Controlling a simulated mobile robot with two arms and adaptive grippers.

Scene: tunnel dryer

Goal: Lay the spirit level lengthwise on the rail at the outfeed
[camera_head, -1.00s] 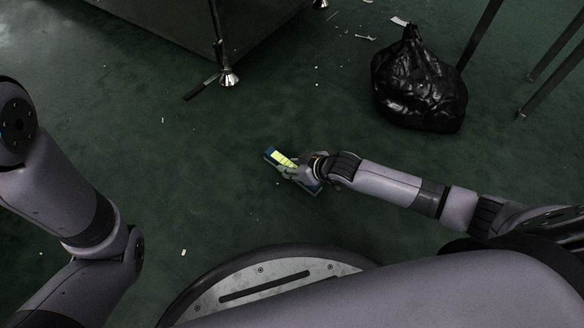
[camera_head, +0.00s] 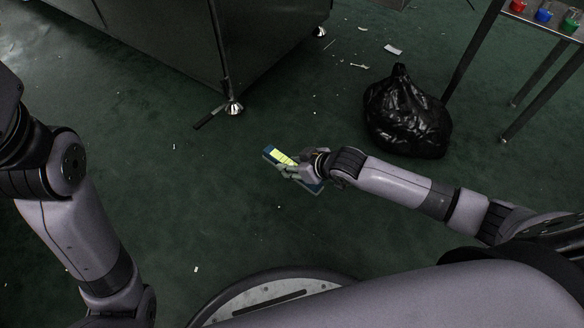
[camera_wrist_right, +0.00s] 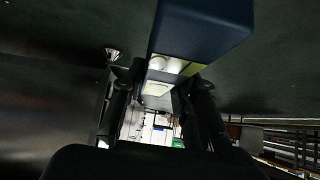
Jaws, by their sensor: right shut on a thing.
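The spirit level (camera_head: 280,157) is a dark blue bar with a yellow-green panel. It shows near the middle of the head view, above the green floor. My right gripper (camera_head: 301,171) is shut around its middle, and both ends stick out. In the right wrist view the level (camera_wrist_right: 203,32) fills the top centre, between the dark fingers of the right gripper (camera_wrist_right: 160,100). My left arm stands at the left of the head view; its gripper is out of frame. I cannot pick out the rail at the outfeed in either view.
A big metal cabinet (camera_head: 165,45) on feet stands at the upper left. A black bag (camera_head: 405,115) lies on the floor at the right. A legged metal stand (camera_head: 550,92) at the upper right carries red, blue and green items.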

